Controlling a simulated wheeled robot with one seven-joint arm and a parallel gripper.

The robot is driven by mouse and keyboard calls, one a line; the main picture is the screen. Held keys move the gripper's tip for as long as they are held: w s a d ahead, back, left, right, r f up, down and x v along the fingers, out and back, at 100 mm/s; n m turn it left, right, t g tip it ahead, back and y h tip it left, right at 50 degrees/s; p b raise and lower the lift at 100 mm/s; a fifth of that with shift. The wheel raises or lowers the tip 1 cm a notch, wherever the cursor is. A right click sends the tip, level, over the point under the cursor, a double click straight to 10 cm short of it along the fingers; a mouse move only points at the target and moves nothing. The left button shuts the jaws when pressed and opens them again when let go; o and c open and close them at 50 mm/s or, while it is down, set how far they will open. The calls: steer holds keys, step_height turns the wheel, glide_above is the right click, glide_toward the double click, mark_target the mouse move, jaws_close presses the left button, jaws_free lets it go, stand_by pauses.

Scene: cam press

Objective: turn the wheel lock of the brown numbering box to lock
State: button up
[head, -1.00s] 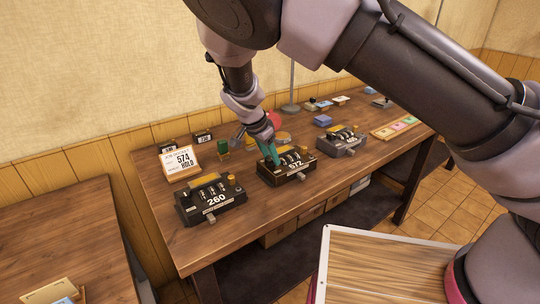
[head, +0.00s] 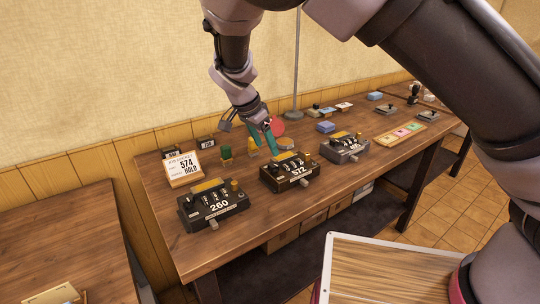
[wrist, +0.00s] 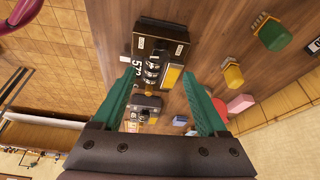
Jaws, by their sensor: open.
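The middle numbering box (head: 288,178), dark brown-black, reads about 572 on its front. It has number wheels on top, a yellow plate, a brass knob at its right end and a small grey lever in front. It also shows in the wrist view (wrist: 160,28), with its wheels and two small white labels, too small to read. My gripper (head: 265,143) has teal fingers, is open and empty, and hovers above and behind this box, apart from it. In the wrist view the open fingers (wrist: 160,75) have the box beyond and between them. The lock's position cannot be told.
A black box reading 260 (head: 213,205) stands left, and a grey box (head: 346,148) right. A sign reading 574 HOLD (head: 183,168) stands behind at left. Green and yellow stamps (head: 226,153), a red round thing (head: 278,127) and a pole (head: 296,70) are behind.

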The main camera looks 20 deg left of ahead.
steer(key=v, duration=0.2)
steer(key=shift+s+a+r, duration=0.1)
steer(key=shift+s+r, duration=0.05)
steer(key=shift+r, duration=0.2)
steer(key=w+d+r+g+y, duration=0.1)
steer(key=w+d+r+y, duration=0.1)
steer(key=d+r, duration=0.5)
steer(key=w+d+r+g+y, duration=0.15)
steer(key=d+r, duration=0.25)
steer(key=d, duration=0.7)
steer(key=w+d+r+y, duration=0.2)
steer(key=d+r, duration=0.3)
steer(key=d, duration=0.3)
steer(key=s+d+r+n+t, duration=0.1)
steer(key=s+d+r+t, duration=0.2)
steer(key=s+d+r, duration=0.2)
steer(key=s+d+r+n+t+h, duration=0.1)
steer(key=s+d+r+t, duration=0.2)
steer(key=s+d, duration=0.6)
steer(key=d+r, duration=0.2)
steer(key=d, duration=0.2)
steer(key=shift+d+n, duration=0.25)
steer(key=shift+n, duration=0.05)
